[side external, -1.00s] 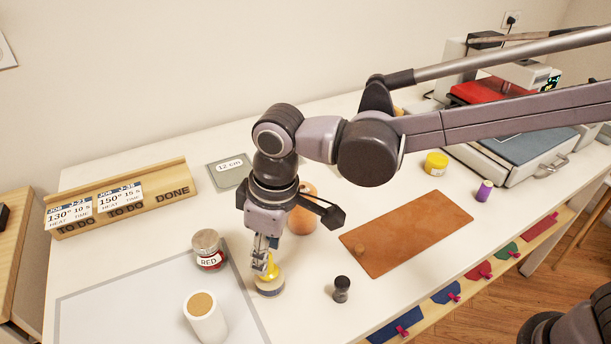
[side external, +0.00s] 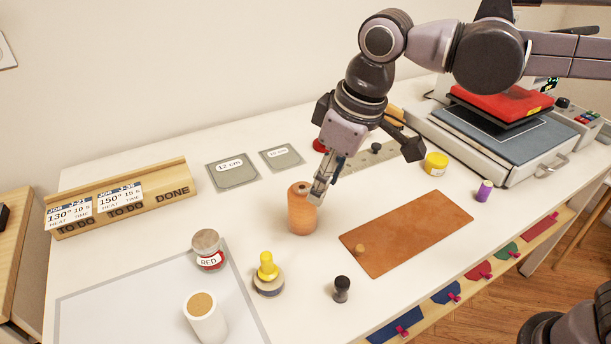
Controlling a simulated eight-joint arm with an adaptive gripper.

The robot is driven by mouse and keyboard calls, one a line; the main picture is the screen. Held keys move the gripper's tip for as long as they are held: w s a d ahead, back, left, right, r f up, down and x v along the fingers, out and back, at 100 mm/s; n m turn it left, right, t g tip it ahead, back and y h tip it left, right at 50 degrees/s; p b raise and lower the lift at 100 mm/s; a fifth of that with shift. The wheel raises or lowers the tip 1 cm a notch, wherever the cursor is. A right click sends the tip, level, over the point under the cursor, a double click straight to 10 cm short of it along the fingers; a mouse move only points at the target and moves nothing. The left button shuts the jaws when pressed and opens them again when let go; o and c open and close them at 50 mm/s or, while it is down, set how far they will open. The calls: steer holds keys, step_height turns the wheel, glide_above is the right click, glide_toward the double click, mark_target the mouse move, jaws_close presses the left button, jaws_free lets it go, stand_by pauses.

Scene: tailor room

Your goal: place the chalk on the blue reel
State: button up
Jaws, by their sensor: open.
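A yellow knobbed piece (side external: 266,264), which I take to be the chalk, stands upright on a low round reel (side external: 268,287). The reel has a pale top and a dark bluish band, so I take it as the blue reel. My gripper (side external: 320,192) is open and apart from both, up and to the right of them. No object shows between its fingers. The fingertips overlap the upper right of a terracotta cone-shaped spool (side external: 299,212) in the picture; I cannot tell whether they touch it.
A red-labelled jar (side external: 208,252), a white cork-topped cylinder (side external: 204,316) and a small black piece (side external: 341,289) stand around the reel. A brown leather sheet (side external: 410,232) lies to the right. A heat press (side external: 490,135) stands at the back right.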

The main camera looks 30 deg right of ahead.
steer(key=s+d+f+m+t, duration=0.2)
steer(key=s+d+f+m, duration=0.1)
steer(key=d, duration=0.9)
steer(key=s+d+f+m+t+h, duration=0.1)
steer(key=s+d+f+m+t, duration=0.1)
steer(key=d, duration=1)
step_height(320, 180, down, 3)
steer(key=shift+s+m+t+h, duration=0.3)
steer(key=shift+s+m, duration=0.6)
steer(key=shift+s, duration=0.25)
